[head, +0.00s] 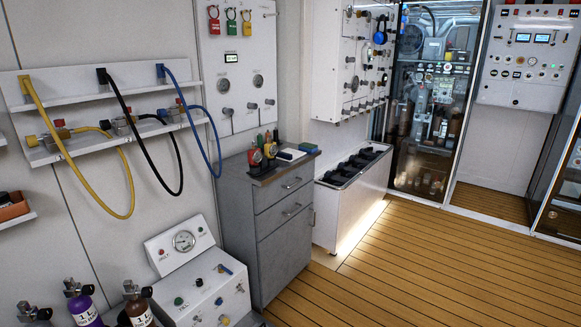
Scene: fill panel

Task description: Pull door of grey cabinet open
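The grey cabinet (236,200) stands against the wall near the middle of the head view. Its front has two drawers (284,192) with bar handles, one above the other. Below them is a plain door (285,255), which looks closed. A small handle (312,217) shows at the door's upper right edge. My gripper is not in view.
Tools and small bottles (262,152) stand on the cabinet top. A white gauge box (200,275) and gas bottles (82,305) are left of it. A white bench (352,190) stands to its right. The wooden floor (420,265) in front is clear.

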